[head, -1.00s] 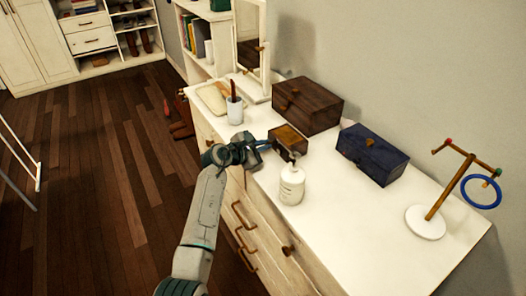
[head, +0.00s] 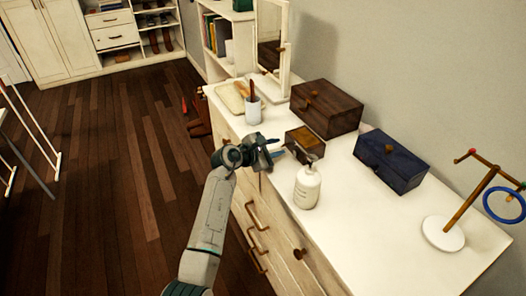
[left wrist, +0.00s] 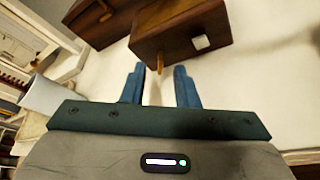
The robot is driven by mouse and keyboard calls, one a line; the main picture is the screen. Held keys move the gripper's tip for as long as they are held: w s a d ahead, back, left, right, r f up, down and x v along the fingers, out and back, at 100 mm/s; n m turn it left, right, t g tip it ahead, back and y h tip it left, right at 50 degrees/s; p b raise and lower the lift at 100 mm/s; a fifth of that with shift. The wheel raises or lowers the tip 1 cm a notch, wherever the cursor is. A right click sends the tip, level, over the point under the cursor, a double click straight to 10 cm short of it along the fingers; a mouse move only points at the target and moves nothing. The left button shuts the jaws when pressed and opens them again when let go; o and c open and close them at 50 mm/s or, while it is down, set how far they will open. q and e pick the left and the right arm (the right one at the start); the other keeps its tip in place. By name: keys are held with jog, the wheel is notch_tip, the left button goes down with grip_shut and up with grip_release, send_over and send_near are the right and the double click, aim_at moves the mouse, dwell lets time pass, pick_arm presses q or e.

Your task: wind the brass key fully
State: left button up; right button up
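A small wooden box (head: 306,141) stands on the white dresser top, and it also shows in the left wrist view (left wrist: 182,32). The brass key (left wrist: 160,63) sticks out of the box's near side. My left gripper (head: 277,151) is in front of that side. In the left wrist view its two blue fingers (left wrist: 159,80) are apart, with the key just beyond and between their tips, and nothing is held. In the head view the key is too small to tell. My right gripper is in neither view.
A white pump bottle (head: 307,187) stands close to the small box and my gripper. A larger brown box (head: 327,108), a blue box (head: 391,162), a cup (head: 253,111) and a ring stand (head: 443,233) share the dresser top (head: 365,235).

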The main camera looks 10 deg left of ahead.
pick_arm(q)
jog(key=b+v, duration=0.1)
jog(key=v, duration=0.7)
jog(key=shift+s+a, duration=0.2)
jog(key=shift+s, duration=0.05)
